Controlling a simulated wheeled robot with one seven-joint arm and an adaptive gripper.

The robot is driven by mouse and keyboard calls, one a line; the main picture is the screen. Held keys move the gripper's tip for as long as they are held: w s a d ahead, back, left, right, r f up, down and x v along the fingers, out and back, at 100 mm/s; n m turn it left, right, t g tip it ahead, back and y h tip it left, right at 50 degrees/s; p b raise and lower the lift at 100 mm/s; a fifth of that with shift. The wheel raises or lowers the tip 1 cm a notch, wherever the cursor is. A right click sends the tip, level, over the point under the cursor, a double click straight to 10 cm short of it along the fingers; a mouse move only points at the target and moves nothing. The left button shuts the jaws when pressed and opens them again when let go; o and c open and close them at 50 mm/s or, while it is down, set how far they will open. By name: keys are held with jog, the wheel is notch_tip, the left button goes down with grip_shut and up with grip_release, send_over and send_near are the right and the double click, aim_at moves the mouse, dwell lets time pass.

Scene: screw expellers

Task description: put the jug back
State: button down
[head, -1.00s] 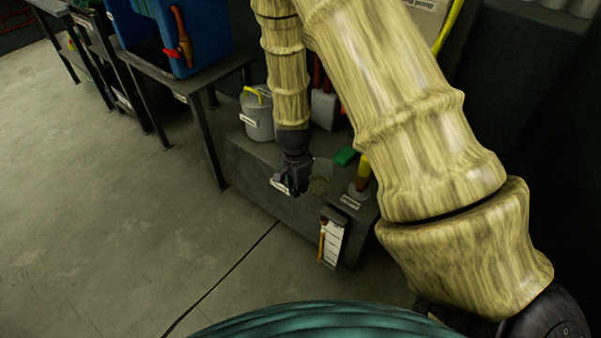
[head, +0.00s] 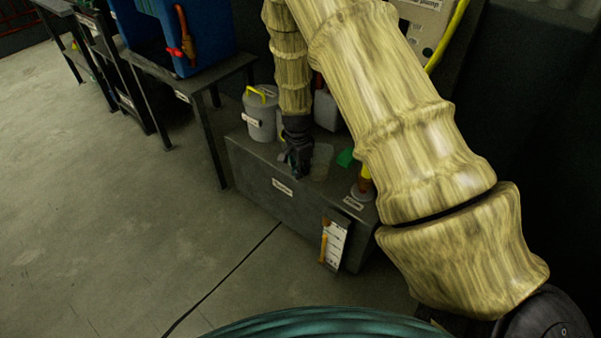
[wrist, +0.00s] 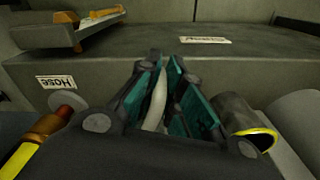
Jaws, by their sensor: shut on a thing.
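A clear, greyish jug (head: 321,162) shows just right of my gripper (head: 298,168) in the head view, over the top of the low grey bench (head: 250,160). In the wrist view my gripper (wrist: 166,100) has its teal-padded fingers closed around a pale curved strip (wrist: 156,100), which looks like the jug's handle. The jug's body is mostly hidden in the wrist view. Whether its base touches the bench, I cannot tell.
A grey bucket (head: 260,115) with a yellow handle stands left of my gripper. A green item (head: 346,157) and a copper-and-yellow hose end (head: 364,185) are to the right. A clipboard (head: 333,243) hangs on the bench front. A dark yellow-rimmed cylinder (wrist: 240,118) is beside the fingers.

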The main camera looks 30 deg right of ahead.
jog(key=shift+f, duration=0.5)
jog(key=c, duration=1.6)
grip_release()
jog(key=shift+o, duration=0.2)
notch_tip(320, 180, up, 12)
jog(key=p, duration=0.2)
jog(key=s+a+f+n, duration=0.3)
jog(key=s+f+n, duration=0.2)
jog(key=s+f, duration=0.75)
jog(key=s+a+f+n, duration=0.3)
jog(key=s+n, duration=0.1)
jog(key=s, duration=0.4)
jog(key=s+a+f+n, duration=0.3)
jog(key=s, duration=0.6)
jog(key=s+a+f+n, duration=0.3)
jog(key=s+f+n, duration=0.1)
jog(key=s, duration=0.5)
jog(key=shift+s+a+n+y, duration=0.25)
jog(key=shift+a+n+y, duration=0.05)
jog(key=shift+a, duration=0.05)
jog(key=shift+f, duration=0.1)
